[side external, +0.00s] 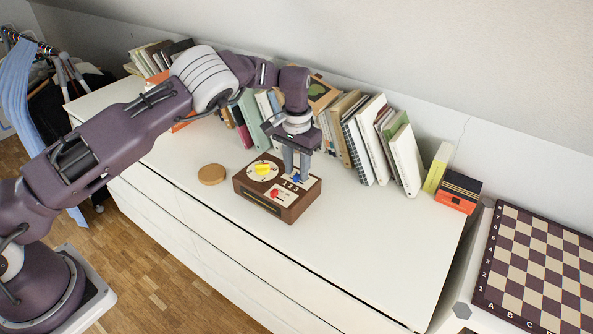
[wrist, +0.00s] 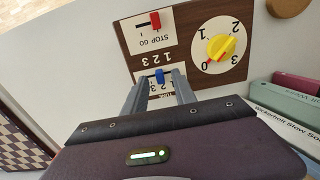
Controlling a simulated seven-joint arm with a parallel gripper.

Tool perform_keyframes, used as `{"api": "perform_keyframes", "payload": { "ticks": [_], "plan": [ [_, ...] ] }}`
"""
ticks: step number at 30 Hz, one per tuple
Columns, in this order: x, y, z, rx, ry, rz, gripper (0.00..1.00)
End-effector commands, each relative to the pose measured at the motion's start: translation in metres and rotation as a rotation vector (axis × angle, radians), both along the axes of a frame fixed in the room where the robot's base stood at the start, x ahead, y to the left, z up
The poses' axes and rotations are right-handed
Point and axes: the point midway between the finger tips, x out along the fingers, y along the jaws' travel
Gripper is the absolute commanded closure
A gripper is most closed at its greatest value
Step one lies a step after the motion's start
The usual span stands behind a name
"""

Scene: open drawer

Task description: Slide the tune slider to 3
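A brown wooden box with cream panels (side external: 250,193) stands on the white cabinet top; it also shows in the wrist view (wrist: 188,75). Its blue slider knob (wrist: 159,76) sits in a short slot by the TUNE label, with small numbers alongside. The knob's exact mark on that scale is hard to read. In the side view the blue knob (side external: 297,178) shows at the fingertips. My gripper (wrist: 159,77) reaches down over this panel. Its two fingers are apart, one on each side of the blue knob, with gaps visible. The side view shows my gripper (side external: 296,176) from the side.
The box has a yellow dial (wrist: 221,47) marked 0 to 3 and a red STOP/GO slider (wrist: 155,19). A round wooden disc (side external: 211,174) lies left of the box. Books (side external: 370,140) stand behind my gripper. The cabinet top right of the box is clear.

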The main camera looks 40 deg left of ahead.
Motion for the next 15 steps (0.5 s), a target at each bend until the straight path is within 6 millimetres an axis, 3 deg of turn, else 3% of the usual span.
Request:
{"api": "perform_keyframes", "payload": {
  "ticks": [3,10,15],
  "plan": [
    [-0.0004,-0.0001,-0.0093,0.0,0.001,0.0,0.67],
    [-0.0001,0.0,-0.01,0.0,0.0,0.001,0.67],
    [-0.0001,0.0001,-0.0098,0.0,0.0,0.001,1.0]
  ]
}}
